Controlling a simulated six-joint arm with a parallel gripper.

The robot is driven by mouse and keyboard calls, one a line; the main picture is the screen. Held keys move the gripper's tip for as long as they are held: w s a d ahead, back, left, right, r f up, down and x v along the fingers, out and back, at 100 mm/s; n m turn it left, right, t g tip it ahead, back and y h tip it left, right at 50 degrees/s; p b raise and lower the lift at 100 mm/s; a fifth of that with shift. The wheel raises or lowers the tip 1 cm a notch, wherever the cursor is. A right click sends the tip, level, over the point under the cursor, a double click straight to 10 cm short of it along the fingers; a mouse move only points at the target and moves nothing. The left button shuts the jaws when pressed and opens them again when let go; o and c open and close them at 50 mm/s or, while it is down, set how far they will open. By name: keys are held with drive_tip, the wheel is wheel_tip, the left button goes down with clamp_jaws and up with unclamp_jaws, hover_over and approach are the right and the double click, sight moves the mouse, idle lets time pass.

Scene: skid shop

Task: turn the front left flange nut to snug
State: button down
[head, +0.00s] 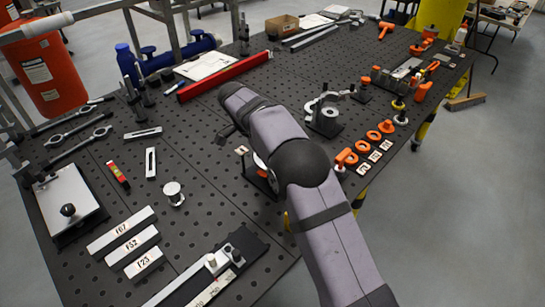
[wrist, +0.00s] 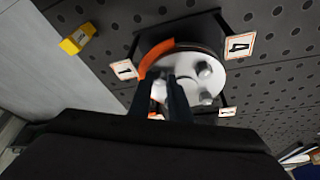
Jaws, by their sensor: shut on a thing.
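The round pale flange (wrist: 215,82) sits on a dark stand in the wrist view, with an orange band (wrist: 155,52) along its upper left rim. The nut's tightness cannot be seen. In the head view my arm hides most of the flange (head: 261,161) and my gripper.
Numbered tags, including a "4" tag (wrist: 240,46) and a "1" tag (wrist: 125,69), stand around the flange. Orange rings (head: 367,146) lie right of my arm. A silver knob (head: 173,194) stands to the left.

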drive_tip(key=shift+w+r, duration=0.1)
drive_tip(key=shift+r, duration=0.15)
drive_tip(key=c, duration=1.8)
unclamp_jaws()
drive_tip(key=shift+o, duration=0.8)
drive_tip(key=shift+f, duration=0.1)
drive_tip(key=p+v, duration=0.6)
drive_tip(key=v, duration=0.2)
drive_tip(key=shift+d, duration=0.1)
